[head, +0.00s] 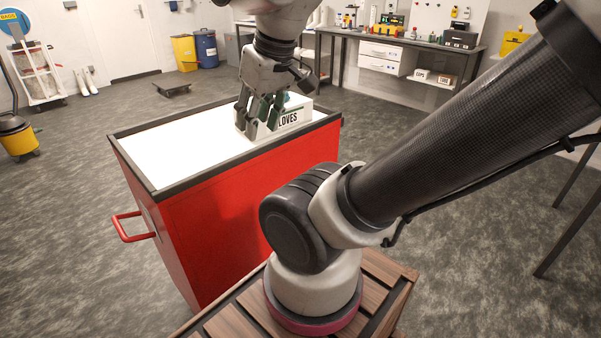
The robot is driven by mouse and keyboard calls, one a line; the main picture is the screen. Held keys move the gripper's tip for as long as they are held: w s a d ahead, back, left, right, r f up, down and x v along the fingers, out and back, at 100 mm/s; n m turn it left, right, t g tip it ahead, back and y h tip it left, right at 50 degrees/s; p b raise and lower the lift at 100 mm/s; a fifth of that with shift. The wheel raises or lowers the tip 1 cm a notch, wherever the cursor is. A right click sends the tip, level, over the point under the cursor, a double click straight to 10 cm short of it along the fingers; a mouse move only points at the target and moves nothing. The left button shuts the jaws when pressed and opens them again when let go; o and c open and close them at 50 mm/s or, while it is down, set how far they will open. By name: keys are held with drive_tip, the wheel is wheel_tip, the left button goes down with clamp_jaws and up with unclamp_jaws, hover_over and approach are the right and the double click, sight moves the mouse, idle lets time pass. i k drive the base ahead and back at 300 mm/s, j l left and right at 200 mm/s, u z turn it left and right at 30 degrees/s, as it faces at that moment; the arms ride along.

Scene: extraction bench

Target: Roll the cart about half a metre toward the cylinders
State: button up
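The red cart (230,215) stands in front of me, with a white top (165,150) inside a raised black rim. Its red handle (132,228) sticks out at the left end. My gripper (256,122) points down over the far right part of the cart top, away from the handle. Its fingers look spread, in front of the left part of a white glove box (288,119) on the cart. I cannot tell whether they touch the box. I cannot pick out gas cylinders with certainty.
A hand truck (38,75) with a sack-like load stands far left. A low dolly (173,89) and yellow and blue bins (205,48) are behind. A workbench (430,45) lines the back wall. Floor left of the cart is clear.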

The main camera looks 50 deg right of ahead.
sight(195, 180)
drive_tip(key=l+u, duration=0.1)
drive_tip(key=l, duration=0.55)
drive_tip(key=l+u, duration=0.15)
drive_tip(key=l, duration=0.5)
drive_tip(key=l+u, duration=0.1)
drive_tip(key=l, duration=0.5)
drive_tip(key=l+u, duration=0.1)
drive_tip(key=l, duration=0.55)
drive_tip(key=k+l+u, duration=0.1)
drive_tip(key=l, duration=0.5)
drive_tip(key=k+l+u, duration=0.15)
drive_tip(key=l, duration=0.5)
drive_tip(key=k+l+u, duration=0.1)
drive_tip(key=l, duration=0.5)
drive_tip(key=k+l+u, duration=0.1)
drive_tip(key=l, duration=0.5)
drive_tip(key=k, duration=0.1)
